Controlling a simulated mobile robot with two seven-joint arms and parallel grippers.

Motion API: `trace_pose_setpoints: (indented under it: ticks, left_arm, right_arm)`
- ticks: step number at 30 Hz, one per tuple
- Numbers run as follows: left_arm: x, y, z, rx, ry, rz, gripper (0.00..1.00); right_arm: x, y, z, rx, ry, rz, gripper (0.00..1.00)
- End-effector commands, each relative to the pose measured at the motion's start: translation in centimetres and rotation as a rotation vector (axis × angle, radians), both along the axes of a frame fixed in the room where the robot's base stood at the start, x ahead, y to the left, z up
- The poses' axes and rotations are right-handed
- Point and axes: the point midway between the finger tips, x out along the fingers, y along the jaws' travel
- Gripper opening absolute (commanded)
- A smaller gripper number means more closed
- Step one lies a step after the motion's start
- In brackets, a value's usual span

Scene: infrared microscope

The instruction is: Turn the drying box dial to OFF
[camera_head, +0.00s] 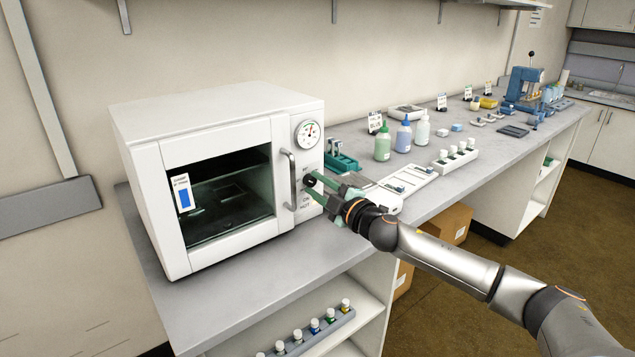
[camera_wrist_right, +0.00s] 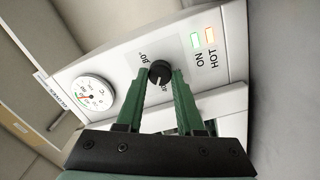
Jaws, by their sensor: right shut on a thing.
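The drying box (camera_head: 285,110) is a white oven-like box with a glass door at the left of the bench. Its dial (camera_wrist_right: 159,74) is a small black round knob on the front panel, with markings around it, and also shows in the head view (camera_head: 309,181). My right gripper (camera_wrist_right: 161,76), with green fingers, is shut on the dial, one finger on each side; it also shows in the head view (camera_head: 315,186). The dial's OFF mark cannot be read. The ON lamp (camera_wrist_right: 196,41) looks green and the HOT lamp (camera_wrist_right: 209,35) orange-red. My left gripper is not in view.
A round gauge (camera_head: 307,134) sits above the dial, and the door handle (camera_head: 289,180) is just left of it. A teal rack (camera_head: 342,163), a white tray (camera_head: 405,183) and several bottles (camera_head: 403,137) stand on the bench to the right.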

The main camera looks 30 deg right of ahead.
Motion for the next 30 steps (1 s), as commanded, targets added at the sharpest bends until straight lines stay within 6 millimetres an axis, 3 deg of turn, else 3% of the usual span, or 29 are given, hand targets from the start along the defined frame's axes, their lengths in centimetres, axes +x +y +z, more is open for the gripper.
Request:
trace_pose_setpoints:
  ticks: [30]
  left_arm:
    - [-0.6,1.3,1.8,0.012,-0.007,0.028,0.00]
  right_arm:
    - [0.0,-0.1,-0.1,-0.967,-0.074,0.001,0.00]
